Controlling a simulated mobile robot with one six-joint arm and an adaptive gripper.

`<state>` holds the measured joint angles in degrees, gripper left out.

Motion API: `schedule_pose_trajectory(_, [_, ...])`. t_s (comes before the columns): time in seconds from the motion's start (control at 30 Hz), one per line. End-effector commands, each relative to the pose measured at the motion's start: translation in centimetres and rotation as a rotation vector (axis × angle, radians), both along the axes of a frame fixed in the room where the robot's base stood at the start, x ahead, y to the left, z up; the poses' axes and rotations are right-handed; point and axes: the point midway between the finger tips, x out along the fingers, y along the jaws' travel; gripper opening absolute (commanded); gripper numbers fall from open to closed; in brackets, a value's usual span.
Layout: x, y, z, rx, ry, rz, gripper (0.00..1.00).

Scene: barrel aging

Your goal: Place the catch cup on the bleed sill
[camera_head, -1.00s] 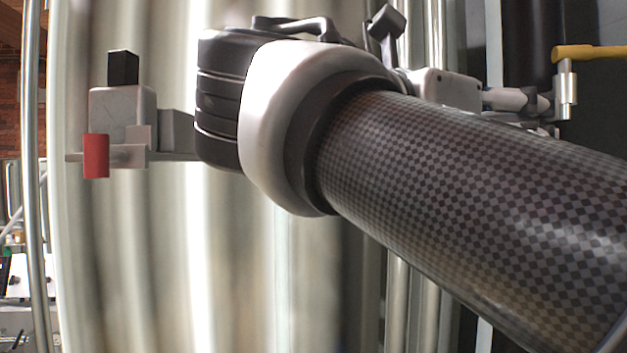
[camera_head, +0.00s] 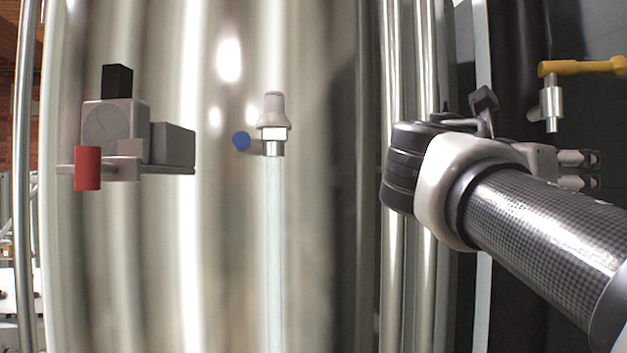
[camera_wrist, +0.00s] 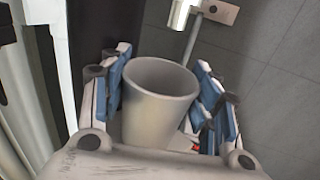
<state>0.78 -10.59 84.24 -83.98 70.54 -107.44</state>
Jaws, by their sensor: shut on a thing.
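The catch cup (camera_wrist: 155,105) is a plain pale grey-white tapered cup. In the wrist view it stands mouth toward the camera between the blue pads of my gripper (camera_wrist: 163,62), which is shut on it. The cup looks empty. In the head view my gripper (camera_head: 588,170) is at the right, pointing right, below a yellow-handled valve; the cup cannot be made out there. I cannot tell for sure which part is the bleed sill. A small light plate (camera_wrist: 218,11) on a thin rod shows beyond the cup in the wrist view.
The yellow-handled valve (camera_head: 552,100) has a metal spout pointing down. A box with a dial and red handle (camera_head: 88,168) is at the left of the shiny tank. Vertical metal pipes (camera_head: 425,280) stand behind my arm.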

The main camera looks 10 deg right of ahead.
Motion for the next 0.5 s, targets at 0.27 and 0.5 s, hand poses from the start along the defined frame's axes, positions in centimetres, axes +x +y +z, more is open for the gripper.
schedule_pose_trajectory(0.27, [-0.03,0.03,-0.38,-0.002,-0.002,0.0,0.27])
schedule_pose_trajectory(0.5, [-0.02,0.03,-0.8,-0.001,0.0,0.0,0.6])
